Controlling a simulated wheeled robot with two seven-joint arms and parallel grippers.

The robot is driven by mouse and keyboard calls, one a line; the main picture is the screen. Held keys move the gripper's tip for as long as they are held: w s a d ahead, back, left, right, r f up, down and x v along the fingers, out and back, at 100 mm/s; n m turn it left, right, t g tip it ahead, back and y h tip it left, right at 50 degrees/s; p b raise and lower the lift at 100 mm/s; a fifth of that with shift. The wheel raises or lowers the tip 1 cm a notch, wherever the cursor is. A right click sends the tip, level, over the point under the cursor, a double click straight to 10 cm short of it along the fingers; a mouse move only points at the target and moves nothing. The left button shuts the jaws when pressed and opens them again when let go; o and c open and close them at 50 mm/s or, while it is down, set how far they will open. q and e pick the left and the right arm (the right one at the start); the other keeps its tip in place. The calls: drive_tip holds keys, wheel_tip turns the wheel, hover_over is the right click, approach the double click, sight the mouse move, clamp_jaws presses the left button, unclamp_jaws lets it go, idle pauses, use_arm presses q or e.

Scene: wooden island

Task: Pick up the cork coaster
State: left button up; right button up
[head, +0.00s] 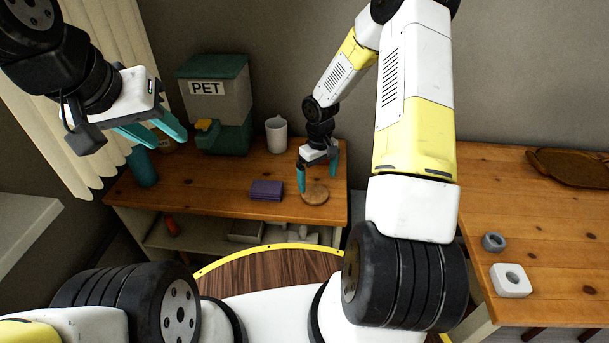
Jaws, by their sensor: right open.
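The cork coaster (315,194) is a small round tan disc lying flat on the wooden island top near its front right edge. My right gripper (318,183) points down at the coaster, with its teal fingers spread. One fingertip is at the coaster's left side, and the other is by its right rear side. I cannot tell whether the fingers touch it. My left gripper (160,138) is raised at the upper left, away from the coaster, with its two teal fingers apart and nothing between them.
A purple folded cloth (266,190) lies left of the coaster. A teal cup (142,167) is at the left end. A second wooden top (530,225) at right holds a grey ring and a white block.

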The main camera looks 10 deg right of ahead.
sight(315, 193)
drive_tip(key=f, duration=0.6)
drive_tip(key=shift+w+a+f, duration=0.2)
drive_tip(key=shift+w+a, duration=0.05)
drive_tip(key=shift+w, duration=0.15)
drive_tip(key=shift+c, duration=0.2)
drive_tip(key=c, duration=1.2)
drive_tip(key=shift+r, duration=0.15)
drive_tip(key=shift+c, duration=0.2)
